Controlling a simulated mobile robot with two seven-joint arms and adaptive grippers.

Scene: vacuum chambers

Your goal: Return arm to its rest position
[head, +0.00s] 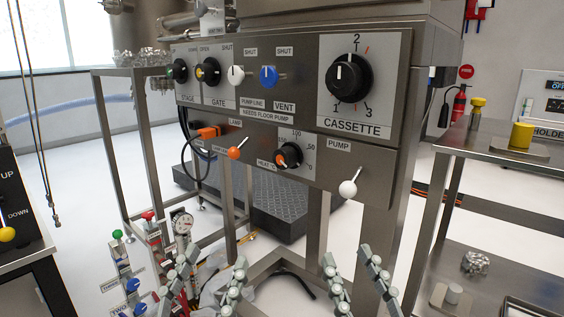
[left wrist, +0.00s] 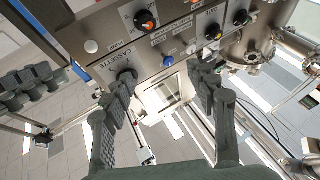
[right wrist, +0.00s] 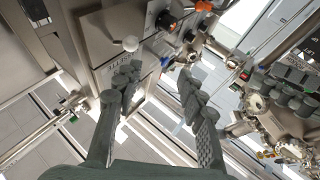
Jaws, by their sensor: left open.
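My left gripper (head: 217,257) is at the bottom of the head view, left of centre, below the control panel (head: 300,52). Its two fingers are apart with nothing between them; the left wrist view (left wrist: 165,72) shows the same gap. My right gripper (head: 347,256) is at the bottom, right of centre, below the panel. Its fingers are also apart and empty, as the right wrist view (right wrist: 158,70) shows. Neither gripper visibly touches a control. My arms behind the grippers are mostly out of the head view.
The panel carries the cassette knob (head: 348,78), the blue vent lever (head: 269,76), the orange lamp lever (head: 236,152) and the white pump lever (head: 349,187). A valve-and-gauge stand (head: 181,222) is close left of my left gripper. A steel table (head: 490,142) stands at right.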

